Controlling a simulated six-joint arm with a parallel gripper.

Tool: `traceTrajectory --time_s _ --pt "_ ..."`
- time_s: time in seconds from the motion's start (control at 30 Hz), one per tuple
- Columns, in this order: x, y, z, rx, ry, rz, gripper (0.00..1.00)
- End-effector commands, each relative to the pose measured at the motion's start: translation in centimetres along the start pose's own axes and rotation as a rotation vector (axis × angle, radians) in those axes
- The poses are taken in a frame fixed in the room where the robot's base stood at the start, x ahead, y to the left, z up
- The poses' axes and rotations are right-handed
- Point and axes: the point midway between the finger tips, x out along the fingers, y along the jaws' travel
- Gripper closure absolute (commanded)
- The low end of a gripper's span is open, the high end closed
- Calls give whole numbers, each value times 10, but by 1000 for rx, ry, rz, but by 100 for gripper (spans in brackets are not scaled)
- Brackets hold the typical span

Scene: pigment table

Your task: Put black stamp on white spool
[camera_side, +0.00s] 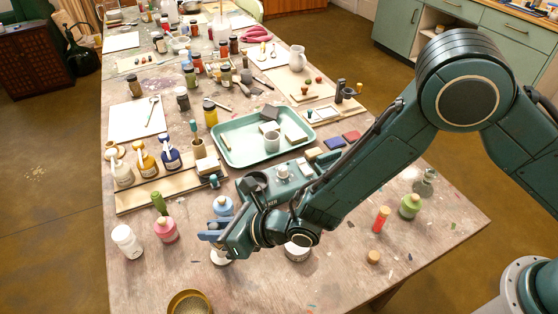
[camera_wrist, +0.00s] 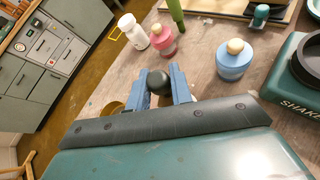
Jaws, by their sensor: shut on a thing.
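The stamp's lower part is hidden there, and I cannot make the stamp out in the side view. A white round thing, apparently the white spool (camera_side: 221,258), shows just below the fingers in the side view. It is mostly covered by my gripper, and I cannot tell whether the stamp touches it. The spool is hidden in the wrist view.
A pink bottle (camera_side: 165,230), a white bottle (camera_side: 127,242) and a blue bottle (camera_side: 223,206) stand close around my gripper. A brass dish (camera_side: 190,303) is at the front edge. A white jar (camera_side: 298,250) stands to the right. A green tray (camera_side: 237,157) lies behind.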

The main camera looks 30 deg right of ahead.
Motion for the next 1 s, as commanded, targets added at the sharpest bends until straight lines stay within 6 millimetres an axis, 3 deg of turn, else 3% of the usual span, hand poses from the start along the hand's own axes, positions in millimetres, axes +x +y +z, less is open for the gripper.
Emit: traceTrajectory --time_s 0.2,0.23,0.33,0.77,1.0 --pt "1 -1 -3 0 0 0 100" --pt "1 0 -2 0 0 0 73" --pt "1 0 -2 0 0 0 56" --pt "0 0 1 0 0 0 56" --pt "-16 0 0 0 1 0 56"
